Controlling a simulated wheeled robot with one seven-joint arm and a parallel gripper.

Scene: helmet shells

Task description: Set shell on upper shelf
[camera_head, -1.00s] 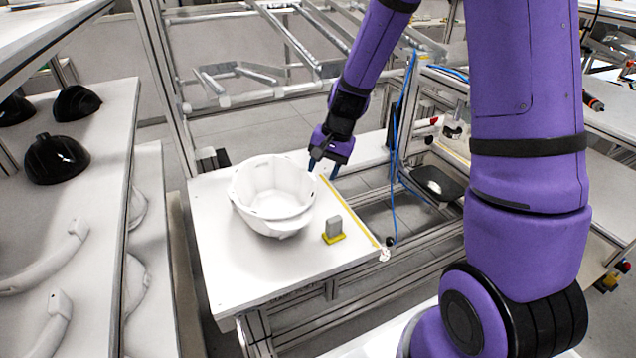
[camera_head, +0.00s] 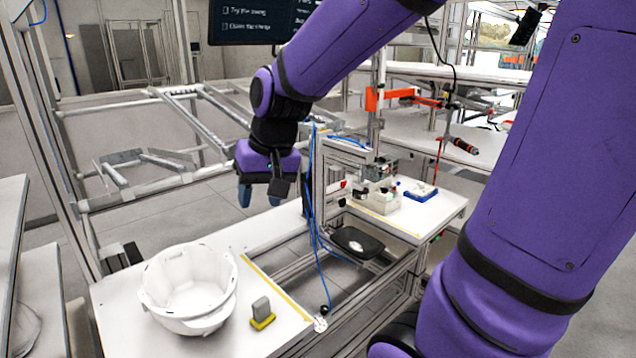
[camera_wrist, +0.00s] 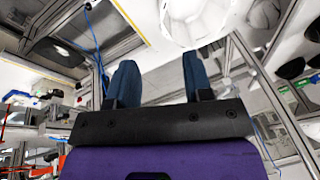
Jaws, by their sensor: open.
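A white helmet shell (camera_head: 188,285) sits open side up on the white table (camera_head: 120,295), next to a small grey block with a yellow base. My gripper (camera_head: 259,195) is raised above and behind the table, up and to the right of the shell. It points down, with its two blue fingers apart and nothing between them. In the wrist view the open fingers (camera_wrist: 158,75) are empty, and part of the shell (camera_wrist: 195,22) shows beyond them at the top edge. Shelf boards (camera_head: 38,290) show only partly at the left edge of the head view.
The grey block (camera_head: 261,310) stands on a yellow base right of the shell. A metal frame with blue cables (camera_head: 312,190) rises beside the table. A second bench (camera_head: 425,215) with small parts is farther right. A screen (camera_head: 262,22) hangs at the back.

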